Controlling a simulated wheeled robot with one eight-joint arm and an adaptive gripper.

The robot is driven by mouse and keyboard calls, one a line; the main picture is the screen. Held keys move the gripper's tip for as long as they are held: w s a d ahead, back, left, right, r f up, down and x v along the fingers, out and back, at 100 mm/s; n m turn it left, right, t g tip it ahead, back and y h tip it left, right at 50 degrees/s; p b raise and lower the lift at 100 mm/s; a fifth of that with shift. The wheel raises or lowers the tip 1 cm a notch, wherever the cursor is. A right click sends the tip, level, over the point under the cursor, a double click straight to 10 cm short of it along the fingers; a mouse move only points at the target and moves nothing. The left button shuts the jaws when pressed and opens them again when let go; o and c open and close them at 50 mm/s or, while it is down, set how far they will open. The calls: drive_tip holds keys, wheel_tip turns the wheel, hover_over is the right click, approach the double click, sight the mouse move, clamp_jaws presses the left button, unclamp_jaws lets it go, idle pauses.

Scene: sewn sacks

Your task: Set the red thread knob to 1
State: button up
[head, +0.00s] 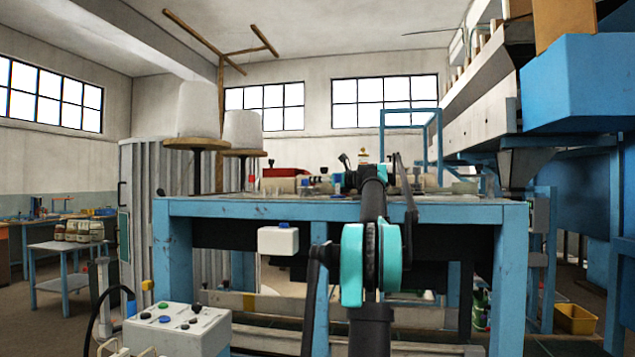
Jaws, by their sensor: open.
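My arm reaches up and away over the blue-framed table (450,213). My gripper (364,170) is at its far end, small and dark, above the tabletop, and it looks empty. Its fingertips are hard to make out against the machine parts behind. I cannot tell whether this is the red thread knob, and no number or dial mark is readable. My arm hides part of the tabletop.
A red block (286,173) lies on the table's left part. A white box with a blue top (278,240) sits at the table's front. A grey control box (178,328) with coloured buttons stands at the lower left. A large blue hopper (578,85) overhangs the right side.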

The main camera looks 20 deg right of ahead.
drive_tip(key=shift+w, duration=0.1)
clamp_jaws()
drive_tip(key=shift+a, duration=0.1)
drive_tip(key=shift+a+m+t+h, duration=0.1)
drive_tip(key=shift+m+t+h, duration=0.3)
drive_tip(key=shift+m+h, duration=0.45)
drive_tip(key=shift+h, duration=0.35)
unclamp_jaws()
